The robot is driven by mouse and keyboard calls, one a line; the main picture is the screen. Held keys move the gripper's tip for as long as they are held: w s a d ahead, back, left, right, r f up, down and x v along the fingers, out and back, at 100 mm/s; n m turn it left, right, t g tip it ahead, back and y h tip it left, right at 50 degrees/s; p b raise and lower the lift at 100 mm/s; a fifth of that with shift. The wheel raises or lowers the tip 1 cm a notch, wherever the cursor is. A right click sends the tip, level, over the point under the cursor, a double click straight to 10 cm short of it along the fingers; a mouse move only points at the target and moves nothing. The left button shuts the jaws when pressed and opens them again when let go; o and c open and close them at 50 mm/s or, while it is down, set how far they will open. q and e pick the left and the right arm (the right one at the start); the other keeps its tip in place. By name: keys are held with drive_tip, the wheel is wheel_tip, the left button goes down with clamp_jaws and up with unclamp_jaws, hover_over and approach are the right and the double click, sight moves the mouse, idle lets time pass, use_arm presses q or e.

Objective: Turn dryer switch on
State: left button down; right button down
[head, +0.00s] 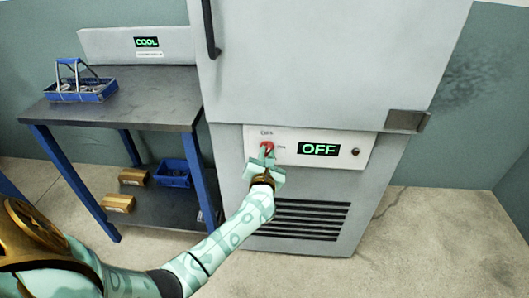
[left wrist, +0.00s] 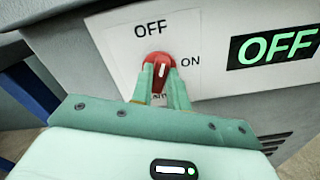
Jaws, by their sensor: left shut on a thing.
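The dryer (head: 320,70) is a tall grey cabinet with a white control panel low on its front. Its red rotary switch (left wrist: 155,62) sits on the panel between the labels OFF above and ON to the right. The white mark on the knob points roughly up toward OFF. The display (head: 318,149) reads OFF in green, and it also shows in the left wrist view (left wrist: 275,46). My left gripper (left wrist: 163,75) is shut on the red switch, one finger on each side. In the head view the gripper (head: 266,152) covers part of the switch. My right gripper is not in view.
A dark-topped table (head: 130,100) with blue legs stands left of the dryer. The floor at right is clear.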

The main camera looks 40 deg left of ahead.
use_arm(q)
drive_tip(key=m+p, duration=0.2)
drive_tip(key=m, duration=0.1)
drive_tip(key=shift+d+r+m, duration=0.1)
drive_tip(key=shift+m, duration=0.3)
drive_tip(key=m+p, duration=0.1)
drive_tip(key=m, duration=0.2)
drive_tip(key=shift+m+p, duration=0.3)
drive_tip(key=m, duration=0.2)
drive_tip(key=m+p, duration=0.1)
drive_tip(key=shift+d+f+m, duration=0.1)
drive_tip(key=shift+f+m, duration=0.2)
drive_tip(key=shift+m, duration=0.1)
drive_tip(key=shift+f+m+p, duration=0.1)
drive_tip(key=shift+m+p, duration=0.3)
drive_tip(key=shift+m, duration=0.5)
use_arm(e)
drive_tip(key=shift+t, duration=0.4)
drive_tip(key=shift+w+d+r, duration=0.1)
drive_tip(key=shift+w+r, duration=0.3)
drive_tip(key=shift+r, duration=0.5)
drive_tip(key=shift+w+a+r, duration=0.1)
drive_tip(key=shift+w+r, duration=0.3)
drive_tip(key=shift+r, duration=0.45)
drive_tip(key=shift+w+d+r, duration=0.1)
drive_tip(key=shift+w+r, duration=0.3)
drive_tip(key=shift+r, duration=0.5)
use_arm(q)
drive_tip(key=c, duration=1.4)
unclamp_jaws()
